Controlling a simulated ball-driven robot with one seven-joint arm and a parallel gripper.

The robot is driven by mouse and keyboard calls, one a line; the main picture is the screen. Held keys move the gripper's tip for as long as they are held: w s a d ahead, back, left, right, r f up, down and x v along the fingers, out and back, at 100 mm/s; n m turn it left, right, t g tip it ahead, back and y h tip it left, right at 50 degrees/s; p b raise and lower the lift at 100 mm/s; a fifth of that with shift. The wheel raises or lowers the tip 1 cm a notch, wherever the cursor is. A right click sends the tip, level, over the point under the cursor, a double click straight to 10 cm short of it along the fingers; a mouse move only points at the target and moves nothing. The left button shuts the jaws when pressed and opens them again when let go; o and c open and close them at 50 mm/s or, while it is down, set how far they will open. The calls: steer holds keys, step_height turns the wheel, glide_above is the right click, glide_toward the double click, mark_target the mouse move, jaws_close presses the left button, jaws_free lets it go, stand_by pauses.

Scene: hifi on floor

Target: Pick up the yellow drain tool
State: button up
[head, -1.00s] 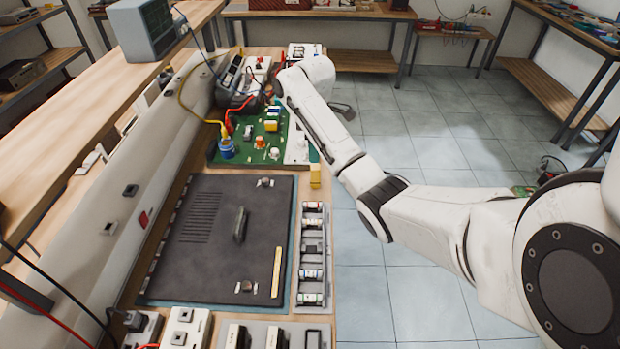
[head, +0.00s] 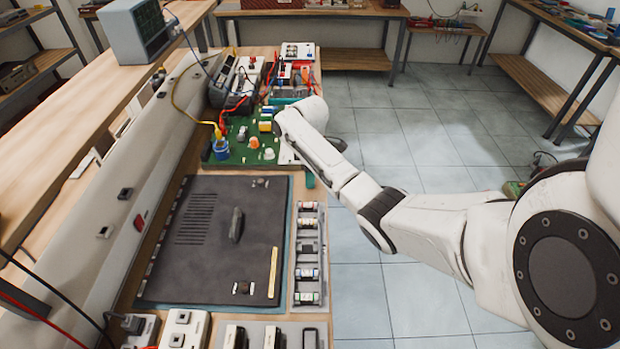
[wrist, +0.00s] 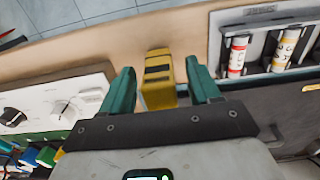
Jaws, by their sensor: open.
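The yellow drain tool (wrist: 158,82) lies on the wooden bench top in the wrist view, a blocky yellow piece with dark slots. My gripper (wrist: 160,70) is open, with one teal finger on each side of it and a visible gap to each. The tool's lower end is hidden by the gripper body. In the head view only a bit of my gripper's teal finger (head: 309,180) shows at the bench's right edge, and the tool is hidden there behind my arm.
A grey tray of small cylinders (head: 296,297) and a dark panel (head: 200,265) lie near the tool. A green circuit board (head: 235,158) with parts and cables lies beyond. A white box with knobs (wrist: 75,105) is left of the gripper in the wrist view.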

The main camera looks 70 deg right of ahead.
steer(key=c, duration=1)
steer(key=shift+r, duration=0.2)
